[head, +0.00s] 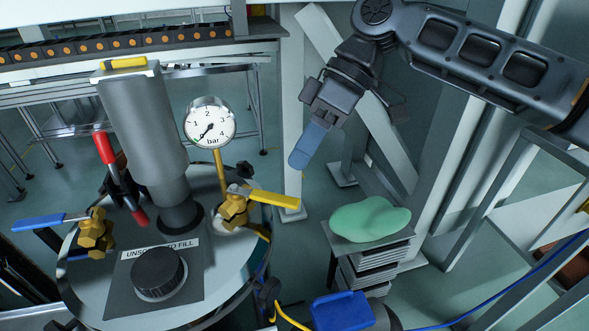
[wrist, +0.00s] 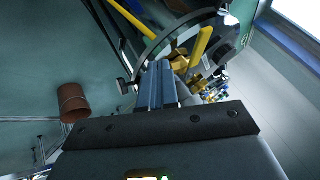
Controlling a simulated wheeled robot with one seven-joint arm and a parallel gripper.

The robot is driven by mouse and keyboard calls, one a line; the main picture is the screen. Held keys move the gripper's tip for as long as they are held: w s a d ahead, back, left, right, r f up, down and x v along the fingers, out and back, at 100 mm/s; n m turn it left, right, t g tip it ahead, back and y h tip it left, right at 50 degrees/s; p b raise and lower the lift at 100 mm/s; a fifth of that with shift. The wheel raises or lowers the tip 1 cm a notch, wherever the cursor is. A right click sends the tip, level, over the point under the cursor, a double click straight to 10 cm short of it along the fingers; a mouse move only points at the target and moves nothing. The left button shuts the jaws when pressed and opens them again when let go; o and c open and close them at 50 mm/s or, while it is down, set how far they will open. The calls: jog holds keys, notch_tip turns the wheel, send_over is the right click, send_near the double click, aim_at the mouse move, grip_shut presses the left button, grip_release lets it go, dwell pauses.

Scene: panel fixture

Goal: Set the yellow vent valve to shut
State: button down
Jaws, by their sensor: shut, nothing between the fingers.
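The yellow vent valve has a brass body (head: 233,208) on the round metal lid. Its flat yellow handle (head: 272,198) points right from the body, out over the lid's edge. In the wrist view the yellow handle (wrist: 201,46) lies beyond my fingertips and slightly right. My gripper (head: 298,162) has blue fingers, shut together and empty. In the head view it hangs above and right of the handle's free end, apart from it. In the wrist view the shut fingers (wrist: 156,75) point toward the lid.
The lid (head: 215,255) also carries a pressure gauge (head: 209,124), a black knob (head: 158,274), a red-handled lever (head: 104,148) and a blue-handled valve (head: 40,222). A green cloth-like lump (head: 369,219) lies on a stand at right. A grey post stands behind my gripper.

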aim_at(281, 195)
jog(key=shift+s+a+f, duration=0.1)
jog(key=shift+s+a, duration=0.2)
jog(key=shift+s, duration=0.4)
jog(key=shift+s+a+f, duration=0.15)
jog(key=shift+s+a, duration=0.1)
jog(key=shift+s, duration=0.45)
jog(key=shift+s+a+f, duration=0.1)
jog(key=shift+s+a, duration=0.2)
jog(key=shift+s, duration=0.4)
jog(key=shift+s+r+m+t+y+p, duration=0.15)
jog(key=shift+s+m+t+y+p, duration=0.2)
jog(key=shift+s+m+p, duration=0.55)
jog(key=shift+s+m+t+p, duration=0.1)
jog(key=shift+m+t+p, duration=0.4)
jog(key=shift+p, duration=0.35)
